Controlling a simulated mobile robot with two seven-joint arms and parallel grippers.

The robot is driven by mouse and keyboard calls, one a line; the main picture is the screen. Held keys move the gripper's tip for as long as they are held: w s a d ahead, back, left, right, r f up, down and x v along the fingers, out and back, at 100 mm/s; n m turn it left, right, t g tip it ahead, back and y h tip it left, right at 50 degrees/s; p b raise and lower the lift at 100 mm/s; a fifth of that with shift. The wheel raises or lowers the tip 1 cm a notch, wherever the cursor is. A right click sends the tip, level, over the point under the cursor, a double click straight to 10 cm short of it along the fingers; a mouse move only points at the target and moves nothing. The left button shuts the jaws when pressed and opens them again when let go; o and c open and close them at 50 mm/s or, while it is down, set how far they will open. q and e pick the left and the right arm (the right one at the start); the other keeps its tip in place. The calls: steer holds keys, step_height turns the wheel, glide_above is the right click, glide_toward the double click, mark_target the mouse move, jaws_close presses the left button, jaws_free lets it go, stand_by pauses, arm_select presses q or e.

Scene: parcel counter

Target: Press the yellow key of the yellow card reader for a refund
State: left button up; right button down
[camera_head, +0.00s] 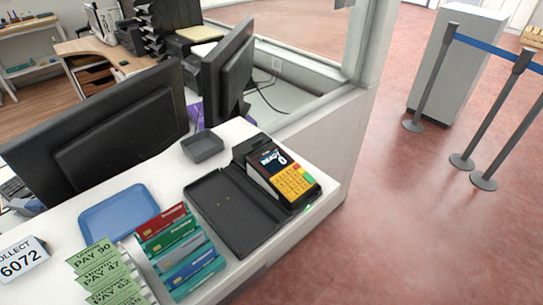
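The yellow card reader (282,179) sits on a black base at the right end of the white counter, its lit screen (272,158) at the upper left of its face. Its yellow keypad (290,183) is below the screen, with small coloured keys along the right side: one looks red-orange, one green. The individual yellow key is too small to pick out surely. Neither of my grippers is in view, and nothing covers the reader's face.
A black tray (225,205) lies left of the reader. Several bank cards (181,252) stand in a rack, beside green pay slips (104,270) and a blue tray (119,212). A small grey dish (202,146) and monitors (110,125) stand behind. The counter ends right of the reader.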

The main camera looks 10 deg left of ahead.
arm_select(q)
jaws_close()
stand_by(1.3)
